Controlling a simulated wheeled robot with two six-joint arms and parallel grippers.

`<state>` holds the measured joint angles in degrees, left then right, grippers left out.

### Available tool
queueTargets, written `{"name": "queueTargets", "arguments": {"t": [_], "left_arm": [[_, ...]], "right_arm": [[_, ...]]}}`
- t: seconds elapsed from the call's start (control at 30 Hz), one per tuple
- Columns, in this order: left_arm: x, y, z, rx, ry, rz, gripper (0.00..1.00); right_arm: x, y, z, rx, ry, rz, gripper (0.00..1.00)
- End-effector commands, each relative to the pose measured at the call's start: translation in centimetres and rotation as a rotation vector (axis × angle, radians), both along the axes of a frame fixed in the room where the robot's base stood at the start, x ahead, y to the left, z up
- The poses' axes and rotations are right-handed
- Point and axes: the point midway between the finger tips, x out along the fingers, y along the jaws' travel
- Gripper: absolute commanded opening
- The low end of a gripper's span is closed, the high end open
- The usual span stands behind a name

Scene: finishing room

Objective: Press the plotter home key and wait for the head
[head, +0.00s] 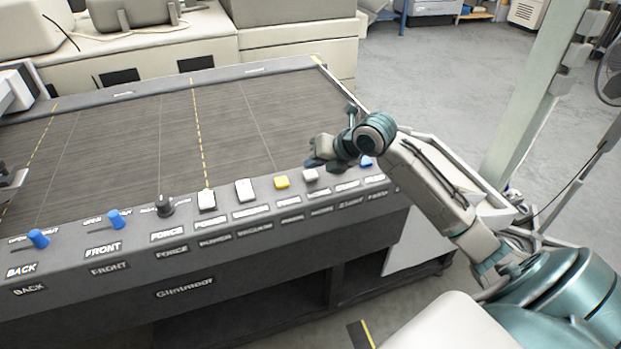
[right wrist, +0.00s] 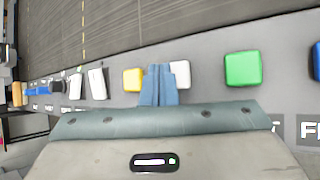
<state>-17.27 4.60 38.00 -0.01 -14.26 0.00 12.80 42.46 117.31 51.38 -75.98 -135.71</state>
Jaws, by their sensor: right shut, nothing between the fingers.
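The flatbed plotter (head: 110,140) has a front panel with a row of keys. A small white key (head: 310,175) sits right of the yellow key (head: 282,182); its label looks like HOME but is blurred. My right gripper (head: 317,163) is shut and empty, close over the panel at that white key. In the right wrist view its closed fingers (right wrist: 158,86) cover part of the white key (right wrist: 181,73), with the yellow key (right wrist: 132,79) just left. I cannot tell whether the fingertips touch the key. My left gripper is not in view.
A green key (right wrist: 243,69) lies right of the white key, hidden by my gripper in the head view. A blue key (head: 367,161) is farther right. Two more white keys (head: 207,200) (head: 246,190), a force knob (head: 164,206) and blue levers (head: 117,219) stand left. The bed is bare.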

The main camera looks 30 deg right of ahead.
Motion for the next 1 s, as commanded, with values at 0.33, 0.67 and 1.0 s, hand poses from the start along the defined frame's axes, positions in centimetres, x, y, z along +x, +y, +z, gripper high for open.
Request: {"name": "queueTargets", "arguments": {"t": [0.33, 0.67, 1.0], "left_arm": [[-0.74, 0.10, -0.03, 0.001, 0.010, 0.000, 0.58], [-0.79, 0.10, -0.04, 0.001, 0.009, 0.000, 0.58], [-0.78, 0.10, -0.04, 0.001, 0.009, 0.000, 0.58]], "right_arm": [[0.00, -0.01, 0.03, 0.000, 0.000, 0.000, 0.00], [0.00, -0.01, 0.04, 0.000, -0.001, -0.001, 0.00], [0.00, -0.01, 0.04, 0.000, -0.001, -0.001, 0.00]]}}
